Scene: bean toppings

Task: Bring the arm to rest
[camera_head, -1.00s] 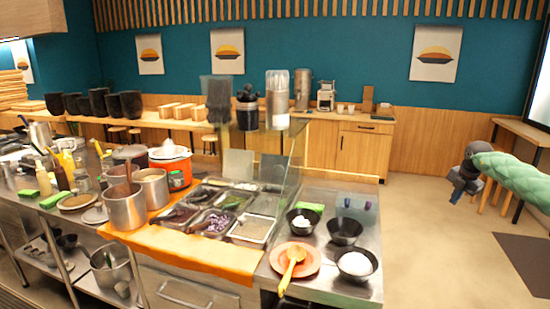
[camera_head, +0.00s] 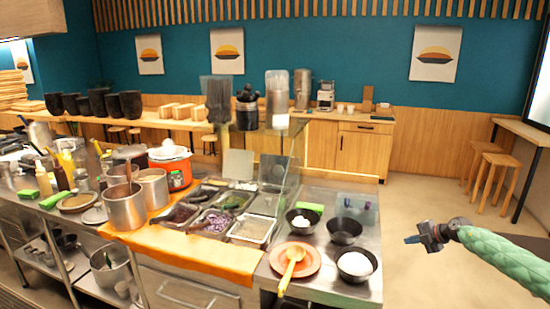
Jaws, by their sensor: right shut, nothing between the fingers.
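My right arm comes in from the right edge in a green sleeve. Its right gripper (camera_head: 415,240) is shut and empty, pointing left over the open floor, to the right of the steel counter (camera_head: 325,283). It is apart from the counter and the bowls on it. My left gripper is not in view.
On the counter's right end stand dark bowls (camera_head: 344,231), one with white contents (camera_head: 356,264), and an orange plate (camera_head: 309,262) with a wooden spoon (camera_head: 290,268). Topping trays (camera_head: 251,230) and pots (camera_head: 124,207) stand farther left. Wooden stools (camera_head: 497,178) stand at the back right. The floor between is clear.

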